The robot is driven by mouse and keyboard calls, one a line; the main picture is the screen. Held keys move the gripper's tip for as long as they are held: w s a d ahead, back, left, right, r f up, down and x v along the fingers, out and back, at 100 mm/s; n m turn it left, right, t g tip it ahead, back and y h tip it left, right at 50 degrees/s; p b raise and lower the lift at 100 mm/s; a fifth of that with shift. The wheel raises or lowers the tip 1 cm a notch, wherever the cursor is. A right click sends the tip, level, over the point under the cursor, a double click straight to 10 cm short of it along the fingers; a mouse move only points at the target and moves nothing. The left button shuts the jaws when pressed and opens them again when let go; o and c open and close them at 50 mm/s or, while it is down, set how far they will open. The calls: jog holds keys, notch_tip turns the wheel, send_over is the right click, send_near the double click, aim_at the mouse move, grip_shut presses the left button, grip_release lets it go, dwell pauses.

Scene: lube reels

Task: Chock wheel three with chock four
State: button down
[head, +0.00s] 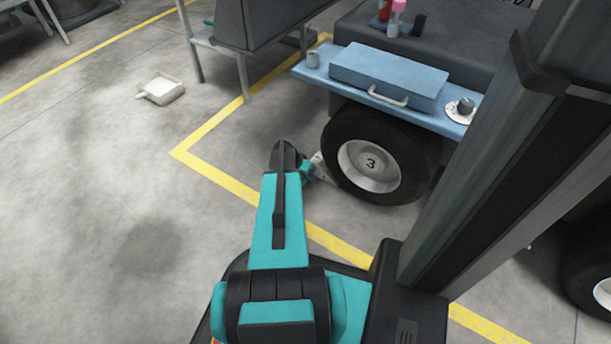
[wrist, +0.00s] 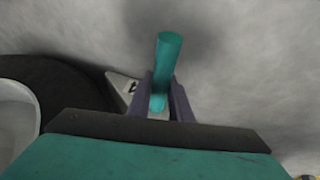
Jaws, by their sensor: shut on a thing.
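Wheel three (head: 370,164) is a black tyre with a pale hub marked 3, under the blue-decked vehicle. Its dark tyre (wrist: 75,95) fills the left of the wrist view. A pale wedge chock (head: 319,167) is at the tyre's left side, close to the floor; whether it touches the tyre or the floor I cannot tell. In the wrist view the chock (wrist: 122,88) shows a dark mark, probably a 4, partly hidden. My gripper (wrist: 161,92) is shut on its teal upright handle (wrist: 169,50). My wrist hides part of the chock in the head view.
A blue case (head: 388,75) lies on the vehicle's blue deck (head: 315,75), which overhangs the wheel. A yellow floor line (head: 215,175) runs past my arm. Another tyre (head: 585,262) shows at the right edge.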

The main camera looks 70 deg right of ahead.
jog(key=shift+s+a, duration=0.25)
jog(key=shift+s, duration=0.75)
jog(key=shift+s, duration=0.1)
jog(key=c, duration=1.5)
grip_release()
jog(key=shift+c, duration=0.2)
jog(key=p+v, duration=0.4)
jog(key=v, duration=0.9)
jog(key=shift+p, duration=0.4)
jog(key=shift+a+r, duration=0.15)
jog(key=shift+r, duration=0.2)
